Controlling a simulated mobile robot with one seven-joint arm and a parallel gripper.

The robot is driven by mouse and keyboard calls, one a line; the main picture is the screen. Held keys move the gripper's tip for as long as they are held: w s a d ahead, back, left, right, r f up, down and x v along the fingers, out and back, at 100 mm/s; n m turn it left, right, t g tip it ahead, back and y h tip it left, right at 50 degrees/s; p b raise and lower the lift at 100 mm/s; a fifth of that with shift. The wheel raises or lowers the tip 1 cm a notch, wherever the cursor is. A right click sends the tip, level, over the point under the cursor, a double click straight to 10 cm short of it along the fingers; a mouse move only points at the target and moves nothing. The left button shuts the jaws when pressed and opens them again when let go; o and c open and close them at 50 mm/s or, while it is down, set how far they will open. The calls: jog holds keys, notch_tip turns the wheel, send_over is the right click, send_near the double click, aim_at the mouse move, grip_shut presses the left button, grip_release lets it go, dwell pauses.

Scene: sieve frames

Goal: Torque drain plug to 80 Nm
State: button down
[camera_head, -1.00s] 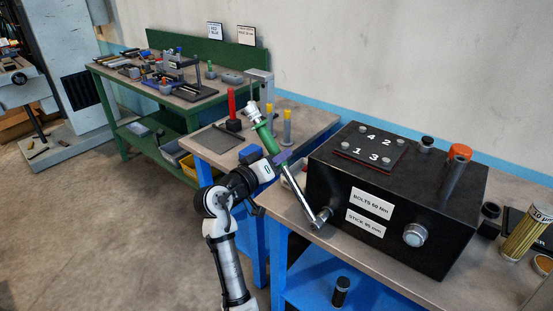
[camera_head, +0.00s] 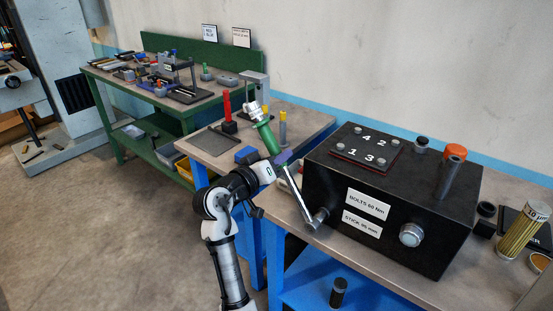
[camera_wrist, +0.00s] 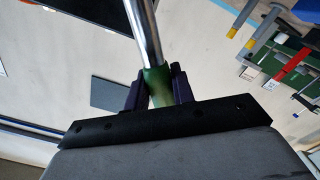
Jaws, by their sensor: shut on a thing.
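A torque wrench with a green handle (camera_head: 268,138) and a steel shaft (camera_head: 296,188) slants down from upper left to lower right. My gripper (camera_head: 281,160) is shut on the wrench's green handle. In the wrist view my gripper's dark fingers (camera_wrist: 157,90) stand on both sides of the green grip, with the steel shaft (camera_wrist: 144,35) running up. The wrench's lower end (camera_head: 319,215) is at the lower left of the front of a black box (camera_head: 325,180). The drain plug there is hidden behind the wrench end, and I cannot tell how it is seated.
The box has a numbered plate (camera_head: 366,151), labels and a round silver fitting (camera_head: 411,235) on its front. An orange-capped cylinder (camera_head: 455,151) and a yellow filter (camera_head: 523,232) are at right. A red post (camera_head: 227,106) and grey tray (camera_head: 212,140) sit on the bench behind my gripper.

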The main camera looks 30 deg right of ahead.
jog(key=shift+s+r, duration=0.15)
jog(key=shift+r, duration=0.05)
dwell(0.3)
jog(key=shift+s+d+r+m, duration=0.25)
jog(key=shift+s+r+m, duration=0.15)
jog(key=shift+s+m, duration=0.15)
jog(key=shift+s+d+r, duration=0.1)
jog(key=shift+s, duration=0.1)
dwell(0.3)
jog(key=shift+s+d+r+m, duration=0.2)
jog(key=shift+s+r+m, duration=0.1)
jog(key=shift+s+m, duration=0.2)
jog(key=shift+s+r, duration=0.1)
jog(key=shift+s, duration=0.1)
dwell(0.3)
jog(key=shift+s+d+r+m+b, duration=0.25)
jog(key=shift+s+d+m+b, duration=0.15)
jog(key=shift+s, duration=0.2)
jog(key=shift+a, duration=0.1)
jog(key=shift+s, duration=0.15)
